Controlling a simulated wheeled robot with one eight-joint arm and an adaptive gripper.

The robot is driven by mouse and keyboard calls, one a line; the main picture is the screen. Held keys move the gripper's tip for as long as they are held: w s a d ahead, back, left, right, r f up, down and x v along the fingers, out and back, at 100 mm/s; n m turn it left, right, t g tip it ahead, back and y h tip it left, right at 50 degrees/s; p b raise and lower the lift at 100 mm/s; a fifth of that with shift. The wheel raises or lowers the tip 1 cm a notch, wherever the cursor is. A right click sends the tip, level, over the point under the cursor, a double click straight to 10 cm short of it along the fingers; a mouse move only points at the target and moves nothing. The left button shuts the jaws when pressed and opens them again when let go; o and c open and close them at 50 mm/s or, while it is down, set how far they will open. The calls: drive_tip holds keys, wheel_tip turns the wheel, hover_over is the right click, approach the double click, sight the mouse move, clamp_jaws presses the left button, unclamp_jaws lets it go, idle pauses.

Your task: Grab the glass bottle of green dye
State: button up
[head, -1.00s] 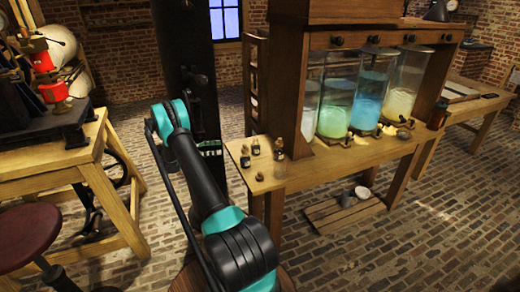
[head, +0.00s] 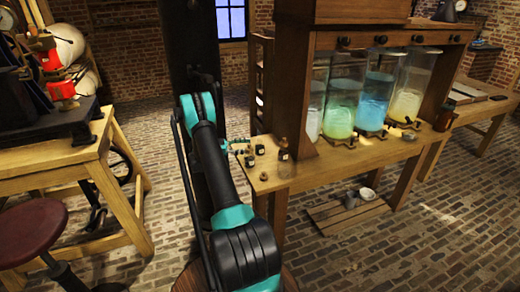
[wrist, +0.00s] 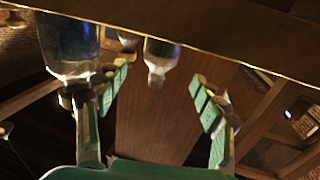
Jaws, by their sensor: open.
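Small dark glass bottles with pale labels stand on the left end of the wooden bench in the head view: a left one (head: 249,161), a short back one (head: 260,150) and a taller brown one (head: 284,158). I cannot tell which holds green dye. My gripper (wrist: 160,95) is open and empty, its green fingers apart. The wrist view looks inverted. There a large bottle (wrist: 68,45) is beside the left finger, and a smaller clear one (wrist: 160,55) lies beyond the gap between the fingers. In the head view my arm mostly hides the gripper, left of the bottles.
A small object (head: 264,176) sits near the bench's (head: 330,165) front edge. Large jars of green (head: 340,110), blue (head: 373,100) and yellow (head: 405,105) liquid stand to the right, under a wooden frame. Brick floor is open in front.

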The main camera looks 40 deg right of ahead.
sight(256, 146)
drive_tip(key=x, duration=0.5)
drive_tip(key=shift+f, duration=0.4)
drive_tip(key=c, duration=1.3)
